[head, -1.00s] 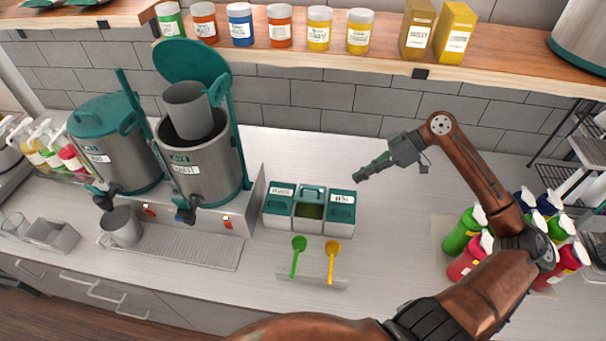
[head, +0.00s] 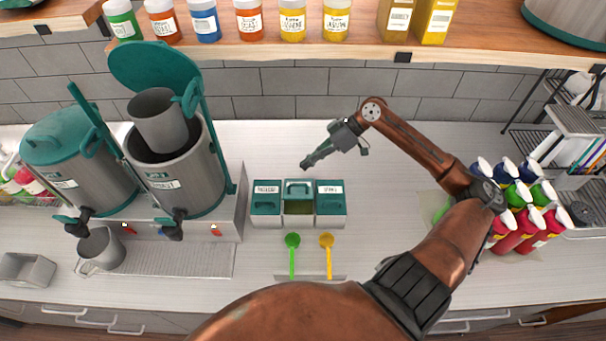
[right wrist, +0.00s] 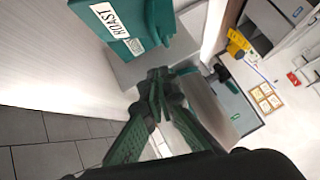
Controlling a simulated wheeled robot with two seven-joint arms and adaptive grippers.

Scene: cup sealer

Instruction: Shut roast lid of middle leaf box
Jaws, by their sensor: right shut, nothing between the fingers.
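Three grey leaf boxes with teal lids stand side by side on the counter. The middle box (head: 299,208) has its teal lid (head: 298,187) raised at the back, and dark green contents show inside. The left box (head: 266,206) and right box (head: 330,205) have their lids down. My right gripper (head: 305,165) is shut and empty, just behind and above the middle box, apart from it. In the right wrist view its fingers (right wrist: 158,80) are together near a teal lid labelled ROAST (right wrist: 125,27); which box this is I cannot tell. My left gripper is out of view.
A green scoop (head: 292,255) and a yellow scoop (head: 327,255) lie in front of the boxes. Two dispensers stand left, the nearer (head: 178,180) with its lid up. Several bottles (head: 515,228) stand right. A jar shelf (head: 365,45) runs behind.

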